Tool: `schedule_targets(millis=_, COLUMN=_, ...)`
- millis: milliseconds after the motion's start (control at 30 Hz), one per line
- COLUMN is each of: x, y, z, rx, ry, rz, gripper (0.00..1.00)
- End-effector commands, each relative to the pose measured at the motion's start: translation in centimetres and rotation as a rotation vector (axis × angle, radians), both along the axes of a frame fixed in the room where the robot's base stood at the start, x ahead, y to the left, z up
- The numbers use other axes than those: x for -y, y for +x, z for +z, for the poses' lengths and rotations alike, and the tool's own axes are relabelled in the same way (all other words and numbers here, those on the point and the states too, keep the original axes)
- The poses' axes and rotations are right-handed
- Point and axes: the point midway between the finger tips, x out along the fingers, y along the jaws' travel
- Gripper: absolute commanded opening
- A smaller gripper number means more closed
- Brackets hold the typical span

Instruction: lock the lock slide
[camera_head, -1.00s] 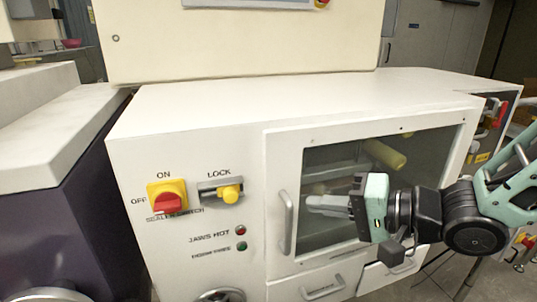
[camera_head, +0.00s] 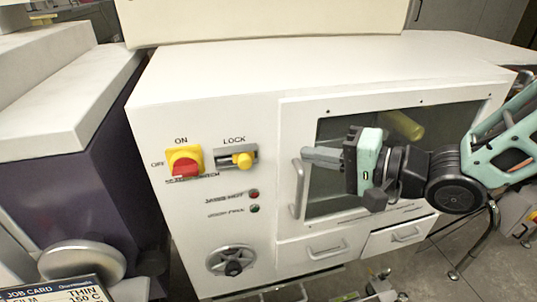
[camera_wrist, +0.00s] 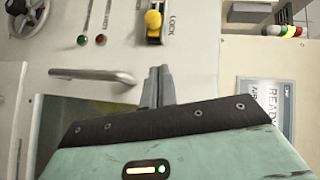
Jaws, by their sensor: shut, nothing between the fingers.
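The lock slide is a yellow knob (camera_head: 243,160) in a grey slotted plate (camera_head: 222,157) under the word LOCK on the machine's white front. The knob sits toward the right end of its slot. It also shows in the wrist view, as a yellow knob (camera_wrist: 153,20) at the top, beyond my fingertips. My gripper (camera_head: 308,155) is shut and empty, right of the knob and in front of the window door near the top of its handle. In the wrist view the closed fingers (camera_wrist: 158,75) point toward the lock, with a gap between them.
A red and yellow rotary switch (camera_head: 184,161) is left of the lock. Red and green lamps (camera_head: 254,194) and a handwheel (camera_head: 231,260) are below. The window door's handle (camera_head: 297,188) stands out near my fingers. A purple-sided unit (camera_head: 90,165) stands at left.

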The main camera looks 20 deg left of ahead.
Motion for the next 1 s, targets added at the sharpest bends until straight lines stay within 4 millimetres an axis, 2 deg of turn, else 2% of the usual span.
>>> schedule_targets(millis=33, x=-1.2, y=0.1, z=0.0, rx=-0.003, ry=0.000, rz=0.004, gripper=0.00)
schedule_targets(millis=267, x=-5.7, y=1.3, z=-0.8, rx=-0.002, ry=-0.001, rz=0.003, gripper=0.00)
schedule_targets(millis=400, x=-7.3, y=0.1, z=-1.4, rx=-0.003, ry=-0.002, rz=0.004, gripper=0.00)
schedule_targets(millis=600, x=-8.5, y=-0.6, z=-1.9, rx=-0.002, ry=-0.002, rz=0.001, gripper=0.00)
schedule_targets(millis=1000, x=-8.7, y=-0.7, z=-2.1, rx=0.000, ry=-0.001, rz=0.000, gripper=0.00)
